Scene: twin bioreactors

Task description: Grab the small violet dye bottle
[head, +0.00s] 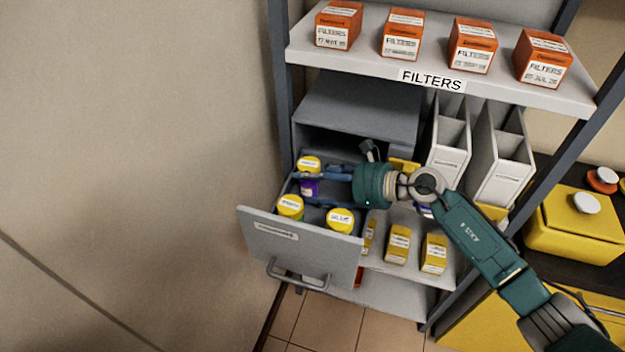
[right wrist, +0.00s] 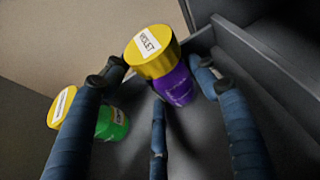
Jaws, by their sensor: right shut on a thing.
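The violet dye bottle (head: 309,187) has a purple body and a yellow cap. It stands at the back left of the open drawer (head: 278,244). In the right wrist view the violet bottle (right wrist: 172,84) shows its cap label, which reads "VIOLET". My right gripper (head: 311,189) reaches into the drawer from the right, with its blue fingers on both sides of the bottle. It is shut on the bottle, which is still inside the drawer. My left gripper is not in view.
Two more yellow-capped bottles stand at the drawer front, one at left (head: 290,206) and one at right (head: 340,219). A green bottle (right wrist: 112,122) is close to my fingers. The grey cabinet (head: 357,105) is behind, under the filter shelf (head: 366,60). White holders (head: 499,165) stand right.

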